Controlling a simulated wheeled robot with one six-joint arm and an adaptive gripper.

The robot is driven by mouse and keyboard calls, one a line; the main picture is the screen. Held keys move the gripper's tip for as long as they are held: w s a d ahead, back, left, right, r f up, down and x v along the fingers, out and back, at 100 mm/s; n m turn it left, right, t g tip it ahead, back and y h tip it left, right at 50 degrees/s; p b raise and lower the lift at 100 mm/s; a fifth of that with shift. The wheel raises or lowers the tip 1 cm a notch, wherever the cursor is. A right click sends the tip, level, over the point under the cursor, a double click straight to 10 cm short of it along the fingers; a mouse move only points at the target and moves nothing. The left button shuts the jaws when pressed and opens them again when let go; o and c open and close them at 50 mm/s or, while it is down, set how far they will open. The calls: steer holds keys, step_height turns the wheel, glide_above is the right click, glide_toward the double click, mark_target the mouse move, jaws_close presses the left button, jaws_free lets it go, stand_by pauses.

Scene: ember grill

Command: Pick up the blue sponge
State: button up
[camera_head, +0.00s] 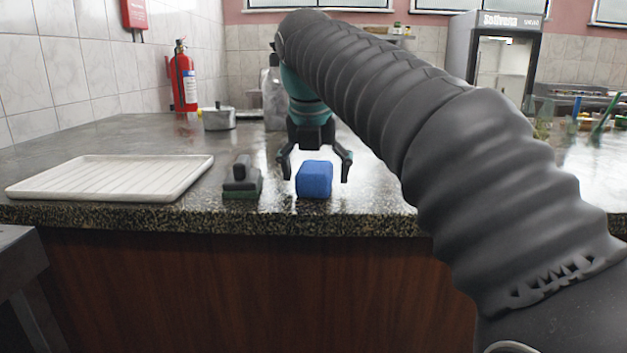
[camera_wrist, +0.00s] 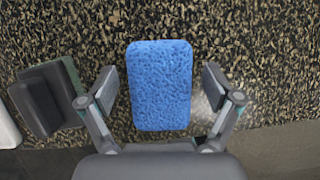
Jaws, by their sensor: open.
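The blue sponge (camera_head: 314,180) sits on the speckled stone counter near its front edge in the head view. In the wrist view the sponge (camera_wrist: 160,84) is a blue block, longer than it is wide, lying between my two fingers with a gap on each side. My gripper (camera_head: 315,172) is open and points down over the sponge, one finger to its left and one to its right. In the wrist view my gripper (camera_wrist: 162,88) shows both fingers apart and nothing held.
A dark green and black scrubber (camera_head: 242,181) stands close left of the sponge. A white ribbed tray (camera_head: 112,178) lies farther left. A metal pot (camera_head: 218,118) and a fire extinguisher (camera_head: 184,78) are behind. The counter's front edge (camera_head: 330,222) is close.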

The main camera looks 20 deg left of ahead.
mark_target(318, 162)
steer(key=c, duration=1.1)
steer(key=shift+r, duration=0.6)
step_height(318, 162, up, 3)
steer(key=shift+d+r+p, duration=0.1)
steer(key=shift+r+p, duration=0.1)
steer(key=shift+p, duration=0.45)
steer(key=d+r, duration=0.2)
steer(key=d, duration=0.1)
steer(key=d+r, duration=0.2)
steer(key=d, duration=0.2)
steer(key=d+r, duration=0.2)
steer(key=d, duration=0.2)
steer(key=shift+s+d+r, duration=0.25)
